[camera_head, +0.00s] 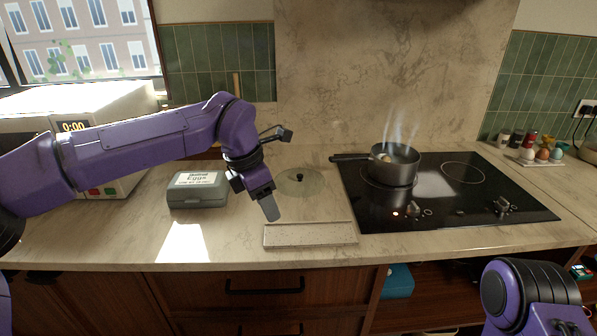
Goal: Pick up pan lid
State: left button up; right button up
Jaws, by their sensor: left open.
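The pan lid (312,186) is a round, see-through glass lid with a small dark knob on top. It lies on the marble counter between the egg box and the stove. My left gripper (269,212) points down just left of the lid, apart from it as far as I can tell. It is open and holds nothing; its fingers overlap in this view. Part of my right arm shows at the lower right, but its gripper is out of view.
A grey egg box (198,189) stands left of my left gripper. A flat speckled tray (310,235) lies at the counter's front edge. A steaming pan (393,170) sits on the black stove (455,212). A microwave (95,128) stands at left.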

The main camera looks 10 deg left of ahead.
aim_at(300, 182)
jog(key=i, duration=0.9)
jog(key=z, duration=0.05)
